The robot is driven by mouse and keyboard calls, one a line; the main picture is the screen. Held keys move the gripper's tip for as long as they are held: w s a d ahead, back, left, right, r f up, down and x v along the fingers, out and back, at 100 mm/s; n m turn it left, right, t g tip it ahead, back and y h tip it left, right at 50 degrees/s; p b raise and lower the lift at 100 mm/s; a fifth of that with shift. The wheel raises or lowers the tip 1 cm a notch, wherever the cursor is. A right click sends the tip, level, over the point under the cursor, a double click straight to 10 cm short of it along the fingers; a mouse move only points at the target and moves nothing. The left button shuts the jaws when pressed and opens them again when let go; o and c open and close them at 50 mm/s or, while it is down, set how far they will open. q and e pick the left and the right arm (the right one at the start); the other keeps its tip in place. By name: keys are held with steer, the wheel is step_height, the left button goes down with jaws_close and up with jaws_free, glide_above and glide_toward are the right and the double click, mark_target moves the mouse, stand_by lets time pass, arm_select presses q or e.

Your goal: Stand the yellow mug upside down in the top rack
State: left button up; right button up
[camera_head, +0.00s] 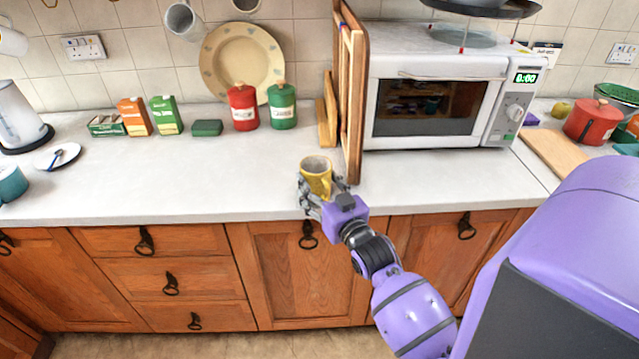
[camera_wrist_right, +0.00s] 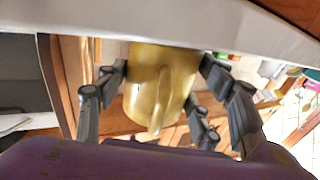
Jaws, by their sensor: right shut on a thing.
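The yellow mug (camera_head: 316,176) is upright at the front edge of the white worktop, with its open mouth facing up in the head view. My right gripper (camera_head: 324,199) is shut on it from the front. In the right wrist view the yellow mug (camera_wrist_right: 160,85) sits between the gripper fingers (camera_wrist_right: 165,100), with its handle towards the camera. I cannot tell whether the mug touches the worktop. My left gripper is not in view. No dish rack shows in either view.
A white microwave (camera_head: 435,95) stands right of a tall wooden frame (camera_head: 350,85). Red (camera_head: 242,107) and green (camera_head: 282,106) canisters stand behind the mug, before a large plate (camera_head: 222,55). The worktop (camera_head: 150,180) left of the mug is clear. Wooden drawers and doors are below.

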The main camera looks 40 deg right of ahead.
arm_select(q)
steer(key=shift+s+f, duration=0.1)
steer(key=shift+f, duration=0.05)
arm_select(e)
steer(key=shift+f, duration=0.15)
steer(key=o, duration=1.7)
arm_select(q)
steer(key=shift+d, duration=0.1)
arm_select(e)
steer(key=shift+o, duration=0.2)
